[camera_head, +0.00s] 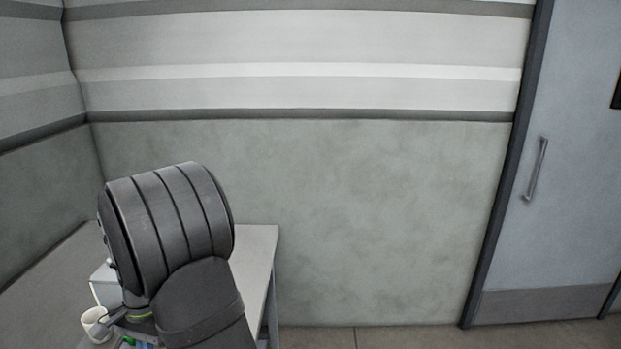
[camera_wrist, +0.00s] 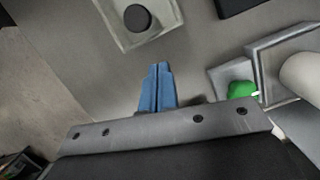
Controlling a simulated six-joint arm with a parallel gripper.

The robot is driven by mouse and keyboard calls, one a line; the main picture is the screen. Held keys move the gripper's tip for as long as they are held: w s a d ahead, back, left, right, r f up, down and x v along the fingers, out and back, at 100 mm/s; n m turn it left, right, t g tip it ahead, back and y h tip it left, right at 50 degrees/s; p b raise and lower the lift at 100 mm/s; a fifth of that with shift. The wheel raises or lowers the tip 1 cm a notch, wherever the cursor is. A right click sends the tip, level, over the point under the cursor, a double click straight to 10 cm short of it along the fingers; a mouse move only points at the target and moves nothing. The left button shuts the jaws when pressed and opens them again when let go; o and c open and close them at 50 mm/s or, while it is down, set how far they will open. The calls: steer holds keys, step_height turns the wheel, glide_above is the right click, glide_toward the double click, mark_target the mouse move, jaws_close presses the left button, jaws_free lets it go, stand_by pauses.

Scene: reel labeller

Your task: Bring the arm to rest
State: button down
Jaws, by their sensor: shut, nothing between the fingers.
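My gripper (camera_wrist: 158,68) shows in the wrist view as two blue fingers, shut together with nothing between them. It points over a grey surface and touches no object that I can see. In the head view my dark arm (camera_head: 175,220) stands folded at the lower left, in front of a grey table (camera_head: 258,250). The gripper's fingertips cannot be made out in the head view.
In the wrist view a pale plate with a dark round knob (camera_wrist: 138,18) lies beyond the fingers. A green object (camera_wrist: 242,89) sits by a grey box-like frame (camera_wrist: 262,60) at the right. In the head view a white cup (camera_head: 95,325) stands beside my arm. A door (camera_head: 560,170) is at the right.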

steer(key=w, duration=0.8)
steer(key=w+d, duration=0.1)
steer(key=w, duration=0.3)
steer(key=shift+r, duration=0.35)
steer(key=v, duration=0.9)
steer(key=s+a+r+n+t, duration=0.1)
steer(key=s+r, duration=0.2)
steer(key=s, duration=0.3)
steer(key=s+a+r+n+t, duration=0.1)
steer(key=s+r, duration=0.1)
steer(key=s, duration=0.5)
steer(key=shift+r+h, duration=0.3)
steer(key=shift+r, duration=0.1)
steer(key=shift+w, duration=0.15)
steer(key=w+d+f+m+g, duration=0.2)
steer(key=w+f, duration=0.3)
steer(key=w, duration=0.6)
steer(key=shift+a+f, duration=0.2)
steer(key=shift+f, duration=2.6)
steer(key=shift+w+r, duration=0.1)
